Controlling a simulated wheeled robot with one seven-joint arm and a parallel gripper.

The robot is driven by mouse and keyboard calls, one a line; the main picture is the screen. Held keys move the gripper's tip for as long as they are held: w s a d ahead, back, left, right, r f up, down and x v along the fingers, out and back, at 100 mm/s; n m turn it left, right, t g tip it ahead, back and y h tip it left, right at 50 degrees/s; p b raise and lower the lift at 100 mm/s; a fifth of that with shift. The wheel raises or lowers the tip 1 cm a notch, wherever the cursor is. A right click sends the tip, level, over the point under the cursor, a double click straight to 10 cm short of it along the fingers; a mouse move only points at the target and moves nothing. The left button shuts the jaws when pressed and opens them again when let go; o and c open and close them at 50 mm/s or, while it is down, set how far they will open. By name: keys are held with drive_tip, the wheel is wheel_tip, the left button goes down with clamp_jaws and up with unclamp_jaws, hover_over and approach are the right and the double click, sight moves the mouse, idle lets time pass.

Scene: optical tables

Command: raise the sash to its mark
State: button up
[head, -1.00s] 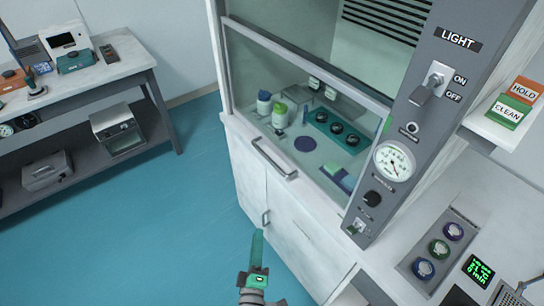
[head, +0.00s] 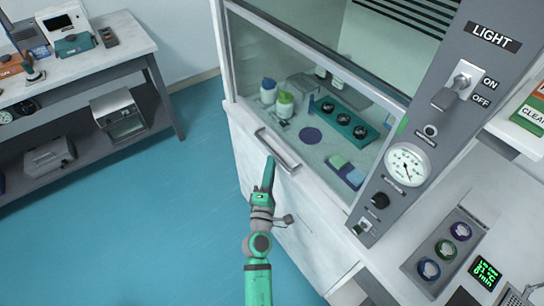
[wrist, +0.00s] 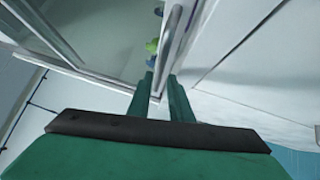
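The sash (head: 300,85) is a clear framed pane across the front of the fume hood, standing low. Its pale bar handle (head: 281,152) is along the lower front.
Bottles (head: 285,103), a green tray (head: 345,122) and blocks stand behind the sash. The right post carries a light switch (head: 457,88) and a round gauge (head: 407,165). A side bench (head: 88,72) is at the left. Open blue floor lies between.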

drive_tip(key=x, duration=0.4)
drive_tip(key=shift+w, duration=0.1)
clamp_jaws()
drive_tip(key=shift+a, duration=0.2)
